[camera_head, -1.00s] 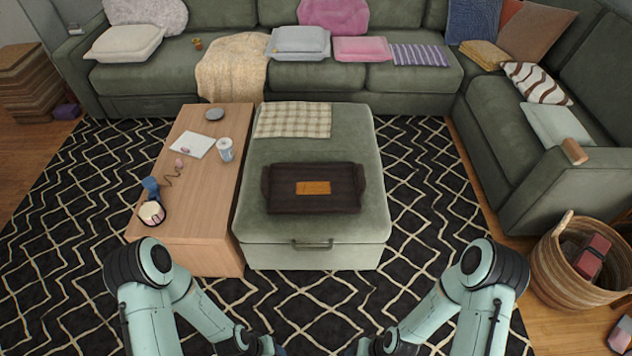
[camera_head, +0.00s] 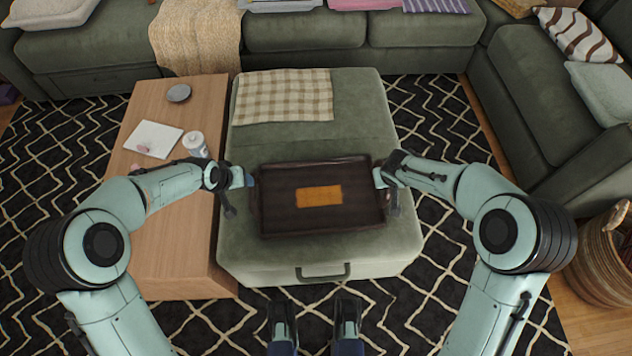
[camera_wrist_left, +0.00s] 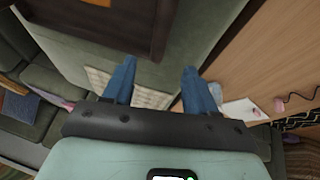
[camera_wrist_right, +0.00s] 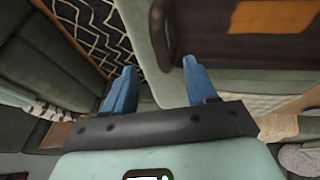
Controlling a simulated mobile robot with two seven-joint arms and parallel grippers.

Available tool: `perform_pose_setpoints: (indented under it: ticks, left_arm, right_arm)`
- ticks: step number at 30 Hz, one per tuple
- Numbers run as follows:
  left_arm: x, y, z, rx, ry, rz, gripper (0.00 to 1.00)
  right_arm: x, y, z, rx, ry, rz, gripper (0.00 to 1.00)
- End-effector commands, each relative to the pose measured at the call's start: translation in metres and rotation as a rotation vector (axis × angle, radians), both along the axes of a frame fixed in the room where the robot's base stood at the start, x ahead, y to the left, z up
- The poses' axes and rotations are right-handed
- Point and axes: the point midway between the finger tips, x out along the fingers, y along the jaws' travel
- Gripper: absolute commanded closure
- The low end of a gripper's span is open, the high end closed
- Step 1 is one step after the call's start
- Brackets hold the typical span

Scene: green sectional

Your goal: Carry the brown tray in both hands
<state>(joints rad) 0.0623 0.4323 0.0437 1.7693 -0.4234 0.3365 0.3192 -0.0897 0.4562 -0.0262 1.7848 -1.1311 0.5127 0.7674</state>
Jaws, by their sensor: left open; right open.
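The brown tray (camera_head: 284,211) lies flat on the green ottoman, with an orange-brown rectangle (camera_head: 319,196) at its middle. My left gripper (camera_head: 249,180) is at the tray's left end. In the left wrist view its blue fingers (camera_wrist_left: 155,85) are spread and empty, with the tray's edge (camera_wrist_left: 163,25) just beyond them. My right gripper (camera_head: 380,178) is at the tray's right end. In the right wrist view its fingers (camera_wrist_right: 160,80) are apart, near the tray's dark end handle (camera_wrist_right: 159,35). I see neither gripper closed on the tray.
The green ottoman (camera_head: 290,255) bears a checked cloth (camera_head: 283,97) behind the tray. A wooden table (camera_head: 180,240) adjoins on the left with a white cup (camera_head: 195,145), paper (camera_head: 153,139) and a grey disc (camera_head: 179,93). The sofa (camera_head: 305,32) stands behind; a wicker basket (camera_head: 600,262) is at right.

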Motion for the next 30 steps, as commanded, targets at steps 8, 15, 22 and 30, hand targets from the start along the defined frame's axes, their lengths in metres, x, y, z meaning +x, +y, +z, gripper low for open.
perform_pose_setpoints:
  ticks: [8,15,22,30]
  left_arm:
    - [0.000,0.000,0.002,0.001,-0.002,-0.001,0.43]
    - [0.007,-0.003,-0.016,0.001,0.002,-0.002,0.43]
    - [0.024,-0.010,-0.056,0.000,0.002,-0.001,0.43]
    - [0.043,-0.017,-0.100,0.000,0.000,0.000,0.43]
  right_arm:
    - [0.001,0.000,0.001,-0.002,-0.002,0.000,0.43]
    - [0.007,-0.002,-0.016,0.000,0.001,0.001,0.43]
    - [0.024,-0.009,-0.056,-0.001,0.003,0.000,0.43]
    - [0.043,-0.016,-0.100,0.001,0.001,0.000,0.43]
